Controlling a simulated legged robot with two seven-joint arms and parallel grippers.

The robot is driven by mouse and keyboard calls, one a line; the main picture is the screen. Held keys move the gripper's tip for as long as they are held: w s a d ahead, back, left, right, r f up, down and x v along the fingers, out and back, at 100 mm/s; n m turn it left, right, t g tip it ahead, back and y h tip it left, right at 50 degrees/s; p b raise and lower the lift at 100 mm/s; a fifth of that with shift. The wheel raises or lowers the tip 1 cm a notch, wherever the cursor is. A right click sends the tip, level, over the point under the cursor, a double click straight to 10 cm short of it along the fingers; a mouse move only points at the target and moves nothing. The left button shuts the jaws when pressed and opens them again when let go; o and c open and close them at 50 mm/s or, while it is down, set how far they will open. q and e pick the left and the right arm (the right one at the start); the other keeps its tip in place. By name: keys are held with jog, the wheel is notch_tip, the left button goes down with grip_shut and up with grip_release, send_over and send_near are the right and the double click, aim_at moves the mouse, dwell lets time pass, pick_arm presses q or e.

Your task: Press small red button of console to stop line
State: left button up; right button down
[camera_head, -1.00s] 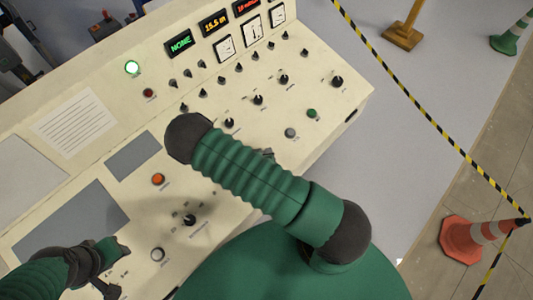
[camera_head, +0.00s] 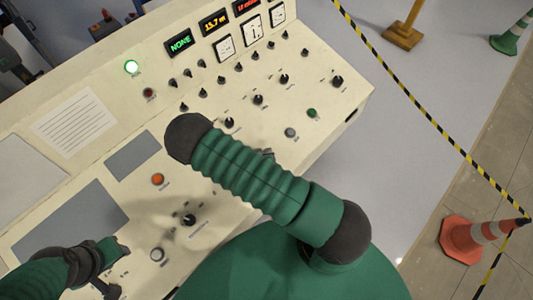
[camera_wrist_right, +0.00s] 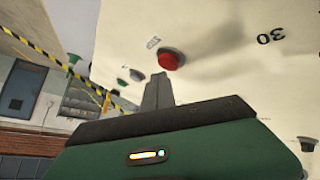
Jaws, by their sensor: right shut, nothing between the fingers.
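The console (camera_head: 330,60) is a cream sloped panel with several buttons and knobs. A small round red button (camera_wrist_right: 171,60) stands out from the panel in the right wrist view. In the head view I cannot see it; my right arm covers part of the panel. My right gripper (camera_head: 266,153) shows only as a small grey tip beside the arm. In the wrist view the right gripper (camera_wrist_right: 157,88) is shut and empty, its tip just below the red button; I cannot tell whether they touch. My left gripper (camera_head: 113,291) is at the lower left, over the console.
An orange button (camera_head: 157,179), a green button (camera_head: 312,113) and a grey button (camera_head: 290,132) are on the panel. A lit green lamp (camera_head: 131,67) is near the displays. Yellow-black tape (camera_head: 430,118) and an orange cone (camera_head: 470,240) stand right of the console.

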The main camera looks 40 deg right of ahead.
jog(key=shift+w+f+b, duration=0.1)
jog(key=shift+f+b, duration=0.35)
jog(key=shift+f, duration=0.25)
dwell(0.6)
jog(key=shift+r, duration=0.15)
jog(key=shift+s+r+p, duration=0.2)
jog(key=shift+r+p, duration=0.5)
jog(key=shift+r, duration=0.05)
jog(key=r+p, duration=0.2)
jog(key=s+r+p, duration=0.1)
jog(key=r+p, duration=0.1)
jog(key=shift+r, duration=0.4)
dwell(0.5)
